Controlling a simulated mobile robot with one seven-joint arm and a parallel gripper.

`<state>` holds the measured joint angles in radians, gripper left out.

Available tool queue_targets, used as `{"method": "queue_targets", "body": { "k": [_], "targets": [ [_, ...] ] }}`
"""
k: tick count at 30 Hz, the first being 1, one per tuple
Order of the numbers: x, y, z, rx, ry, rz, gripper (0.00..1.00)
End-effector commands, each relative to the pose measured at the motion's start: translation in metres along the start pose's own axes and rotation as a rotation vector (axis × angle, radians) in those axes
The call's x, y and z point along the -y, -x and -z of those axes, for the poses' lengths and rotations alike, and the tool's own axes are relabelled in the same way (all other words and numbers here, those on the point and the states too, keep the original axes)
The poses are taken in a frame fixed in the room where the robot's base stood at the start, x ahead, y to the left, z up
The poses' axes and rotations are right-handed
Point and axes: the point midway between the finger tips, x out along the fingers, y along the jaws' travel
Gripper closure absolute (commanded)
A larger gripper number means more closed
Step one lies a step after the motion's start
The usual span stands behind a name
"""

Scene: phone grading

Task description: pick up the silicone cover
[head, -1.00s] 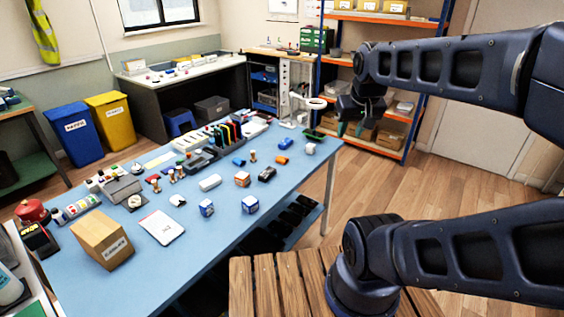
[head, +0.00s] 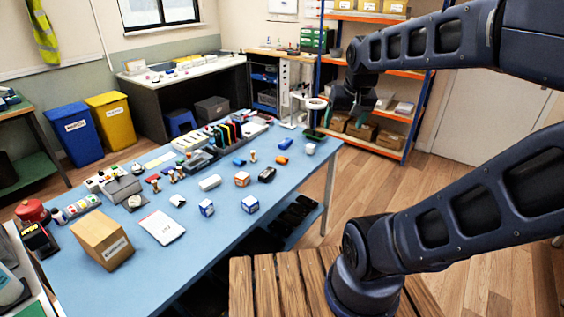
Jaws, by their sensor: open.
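Several small phone-sized pieces lie on the blue table (head: 255,226). My gripper (head: 349,114) is in the air at the table's far right corner, right of these pieces. It is open, with nothing seen between its dark fingers, and it touches none of the pieces.
Small boxes (head: 206,208), a white sheet or pouch (head: 162,227) and a cardboard box (head: 102,241) stand on the nearer table. A rack of coloured upright items (head: 227,133) is at the back. Orange shelving (head: 388,142) stands behind my gripper. Bare tabletop lies along the right front edge.

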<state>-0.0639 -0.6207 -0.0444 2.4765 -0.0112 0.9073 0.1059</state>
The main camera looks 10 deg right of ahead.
Motion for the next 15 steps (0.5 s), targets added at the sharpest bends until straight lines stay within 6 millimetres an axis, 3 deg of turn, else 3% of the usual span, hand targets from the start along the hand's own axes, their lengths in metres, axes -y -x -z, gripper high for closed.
{"method": "queue_targets", "body": {
  "k": [15],
  "targets": [
    [0.024, -0.077, 0.110, 0.067, -0.201, -0.003, 0.24]
  ]
}}
